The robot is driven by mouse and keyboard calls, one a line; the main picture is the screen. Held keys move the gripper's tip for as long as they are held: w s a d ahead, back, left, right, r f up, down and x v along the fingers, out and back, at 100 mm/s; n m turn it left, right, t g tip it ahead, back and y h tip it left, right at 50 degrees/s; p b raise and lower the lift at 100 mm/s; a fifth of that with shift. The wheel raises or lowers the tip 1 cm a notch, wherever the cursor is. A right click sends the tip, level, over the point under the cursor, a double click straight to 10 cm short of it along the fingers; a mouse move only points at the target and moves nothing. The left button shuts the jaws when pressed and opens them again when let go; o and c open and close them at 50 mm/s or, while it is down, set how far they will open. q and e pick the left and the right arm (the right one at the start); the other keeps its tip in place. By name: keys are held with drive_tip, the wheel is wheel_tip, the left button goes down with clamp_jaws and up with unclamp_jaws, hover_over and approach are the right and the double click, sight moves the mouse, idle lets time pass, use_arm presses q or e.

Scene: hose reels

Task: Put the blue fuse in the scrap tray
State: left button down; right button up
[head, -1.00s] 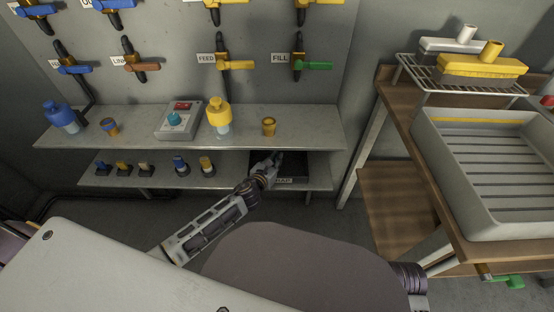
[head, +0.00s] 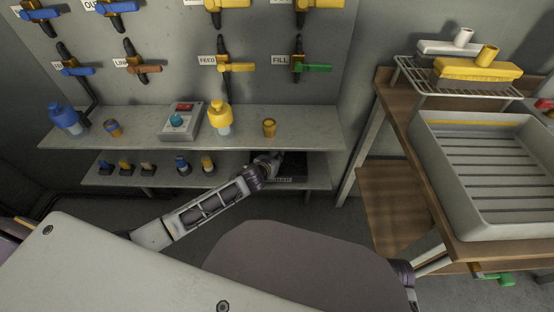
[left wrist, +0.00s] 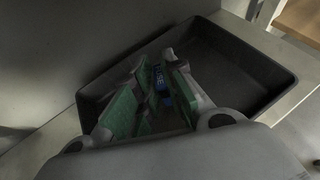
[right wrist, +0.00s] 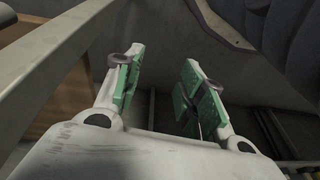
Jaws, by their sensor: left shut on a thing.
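The blue fuse (left wrist: 161,80), with pale lettering on it, is between the green-padded fingers of my left gripper (left wrist: 157,72), which is shut on it. In the left wrist view the fuse shows against the inside of the dark scrap tray (left wrist: 245,69); whether it touches the tray floor I cannot tell. In the head view the scrap tray (head: 302,169) sits on the lower shelf at its right end. My left gripper (head: 277,160) reaches over it, and the fuse is hidden there. My right gripper (right wrist: 163,66) is open and empty, away from the shelves.
Several small parts in holders, including a yellow one (head: 208,165), stand left on the lower shelf. A table with a grey basin (head: 480,231) is at right.

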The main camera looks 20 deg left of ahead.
use_arm(q)
drive_tip(key=shift+f, duration=0.35)
drive_tip(key=shift+f+b, duration=0.3)
drive_tip(key=shift+b, duration=0.05)
drive_tip(key=shift+f, duration=0.3)
use_arm(e)
drive_tip(key=shift+w+a+r, duration=0.1)
drive_tip(key=shift+r, duration=0.45)
use_arm(q)
drive_tip(key=c, duration=1.5)
unclamp_jaws()
